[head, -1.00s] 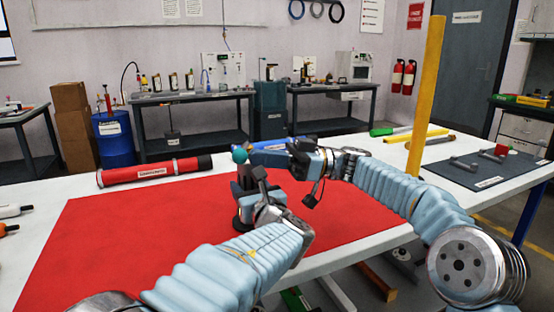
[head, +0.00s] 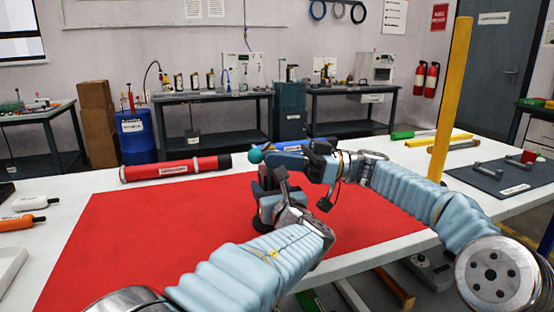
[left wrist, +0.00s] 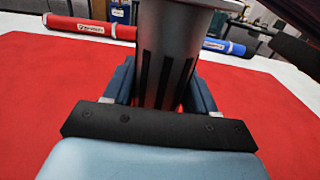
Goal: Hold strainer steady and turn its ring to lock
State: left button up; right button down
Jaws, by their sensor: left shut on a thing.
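The strainer (left wrist: 165,55) is a grey upright cylinder with dark slots. In the left wrist view it stands between the two blue fingers of my left gripper (left wrist: 162,90), which is shut on it. In the head view my left gripper (head: 270,203) is low at the strainer, which is mostly hidden behind it. My right gripper (head: 280,162) is higher, at the strainer's top, beside a small teal ball (head: 256,156). Its fingertips are hidden, so I cannot tell whether they grip anything. The ring cannot be made out in the head view.
A red labelled tube (head: 175,169) lies behind the red mat (head: 150,235). A blue tube (head: 290,143) lies behind the grippers. A yellow post (head: 452,100) rises at the right, near a dark tool mat (head: 495,181). The mat's left part is clear.

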pick_arm(q)
jog(key=shift+a, duration=0.1)
jog(key=o, duration=1.5)
pick_arm(e)
jog(key=s+v, duration=0.1)
jog(key=v, duration=1.2)
jog(key=shift+d, duration=0.35)
jog(key=shift+s+f, duration=0.1)
jog(key=shift+f, duration=0.05)
